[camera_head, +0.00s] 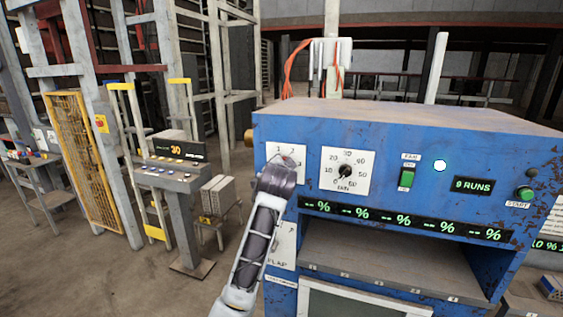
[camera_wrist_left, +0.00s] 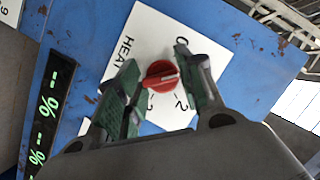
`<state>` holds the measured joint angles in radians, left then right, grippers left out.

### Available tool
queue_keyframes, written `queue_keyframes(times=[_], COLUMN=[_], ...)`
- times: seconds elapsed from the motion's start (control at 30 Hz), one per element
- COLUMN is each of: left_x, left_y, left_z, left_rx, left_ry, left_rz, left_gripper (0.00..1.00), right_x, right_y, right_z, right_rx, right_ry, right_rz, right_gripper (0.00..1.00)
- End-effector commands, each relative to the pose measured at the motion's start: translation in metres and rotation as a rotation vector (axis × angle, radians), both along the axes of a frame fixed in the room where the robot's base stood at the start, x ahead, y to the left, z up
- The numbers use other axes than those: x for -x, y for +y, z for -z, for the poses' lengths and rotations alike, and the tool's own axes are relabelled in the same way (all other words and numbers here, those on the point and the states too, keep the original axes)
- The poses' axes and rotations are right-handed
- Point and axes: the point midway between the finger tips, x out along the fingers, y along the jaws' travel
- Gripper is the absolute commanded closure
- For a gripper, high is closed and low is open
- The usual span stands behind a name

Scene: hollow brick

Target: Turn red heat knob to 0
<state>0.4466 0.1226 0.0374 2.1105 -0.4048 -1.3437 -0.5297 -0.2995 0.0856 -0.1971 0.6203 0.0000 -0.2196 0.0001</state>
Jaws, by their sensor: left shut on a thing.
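The red heat knob (camera_wrist_left: 161,76) sits on a white dial plate (camera_wrist_left: 150,30) marked HEAT, with 0 and 2 readable in the left wrist view. My left gripper (camera_wrist_left: 160,72) has one green-padded finger on each side of the knob and is shut on it. The knob's pale pointer line seems to face the right finger, between the 0 and the 2; the finger hides that part of the scale. In the head view, my left gripper (camera_head: 277,172) covers the knob and most of the heat dial plate (camera_head: 285,151). My right gripper is in neither view.
The blue machine (camera_head: 400,118) also carries a gain dial (camera_head: 346,172), a green fan switch (camera_head: 407,178), a "9 RUNS" display (camera_head: 473,186) and a green start button (camera_head: 525,193). A row of green percent readouts (camera_head: 395,219) runs below. A control pedestal (camera_head: 172,177) stands apart to the left.

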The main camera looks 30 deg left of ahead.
Motion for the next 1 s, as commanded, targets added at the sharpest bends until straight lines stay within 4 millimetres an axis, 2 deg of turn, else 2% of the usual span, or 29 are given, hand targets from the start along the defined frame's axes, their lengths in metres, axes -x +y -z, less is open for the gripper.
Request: queue_keyframes(times=[0.03, 0.33, 0.57, 1.0], left_x=[0.0, 0.0, 0.0, 0.0], left_y=[0.0, 0.0, 0.001, 0.001], left_z=[-0.002, -0.001, 0.001, 0.002], left_rx=[0.039, 0.263, 0.456, 0.748], left_ry=[-0.003, -0.056, -0.104, -0.173], left_rz=[0.0, 0.0, -0.001, -0.001], left_gripper=[0.87, 0.87, 0.87, 0.87], right_x=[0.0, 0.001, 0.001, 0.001], right_y=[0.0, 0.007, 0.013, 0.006], right_z=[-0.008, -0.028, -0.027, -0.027], right_rx=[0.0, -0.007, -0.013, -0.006], right_ry=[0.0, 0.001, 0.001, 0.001], right_rz=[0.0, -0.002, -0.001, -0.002], right_gripper=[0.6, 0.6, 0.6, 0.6])
